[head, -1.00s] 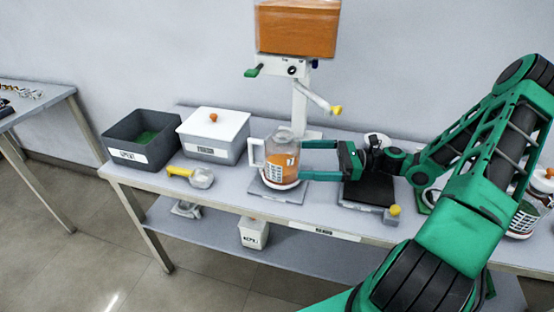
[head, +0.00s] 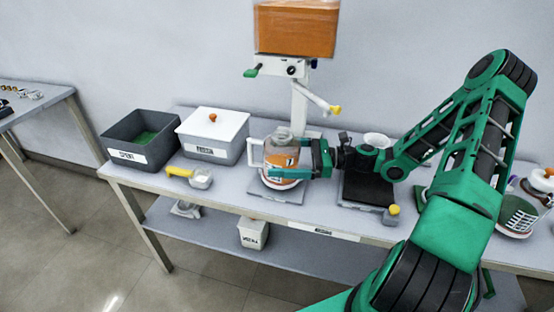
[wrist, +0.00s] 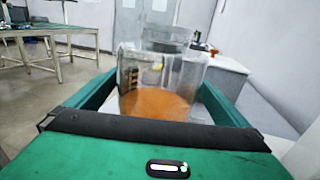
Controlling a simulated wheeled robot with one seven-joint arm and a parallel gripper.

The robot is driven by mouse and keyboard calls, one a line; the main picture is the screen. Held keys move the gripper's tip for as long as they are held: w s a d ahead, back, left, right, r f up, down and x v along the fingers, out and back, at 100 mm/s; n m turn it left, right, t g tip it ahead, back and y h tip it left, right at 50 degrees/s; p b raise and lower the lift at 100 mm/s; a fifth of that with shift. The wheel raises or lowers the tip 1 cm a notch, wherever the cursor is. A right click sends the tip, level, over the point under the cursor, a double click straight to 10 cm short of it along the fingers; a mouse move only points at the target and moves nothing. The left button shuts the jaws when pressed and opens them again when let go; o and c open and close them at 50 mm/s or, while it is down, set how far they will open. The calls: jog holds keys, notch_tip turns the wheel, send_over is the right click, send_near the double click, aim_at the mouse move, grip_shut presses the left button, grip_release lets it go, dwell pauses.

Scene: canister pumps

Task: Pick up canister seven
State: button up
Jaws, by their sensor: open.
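Canister seven (head: 282,156) is a clear jug with a white handle on its left and orange contents. It stands upright on a grey plate (head: 278,194) on the bench. My gripper (head: 276,158) is open, with its fingers on either side of the canister. In the wrist view the canister (wrist: 158,85) stands between my two green fingers (wrist: 160,90). The front finger hides part of its lower body and label in the head view. I cannot tell whether the fingers touch it.
A pump stand with an orange hopper (head: 295,30) rises behind the canister. Left are a white lidded box (head: 213,128), an open grey bin (head: 125,155) and a yellow-handled scoop (head: 190,176). A black pad (head: 368,188) lies right, and another canister (head: 518,217) stands farther right.

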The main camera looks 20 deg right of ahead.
jog(key=c, duration=1.4)
jog(key=shift+o, duration=0.2)
jog(key=shift+r, duration=0.1)
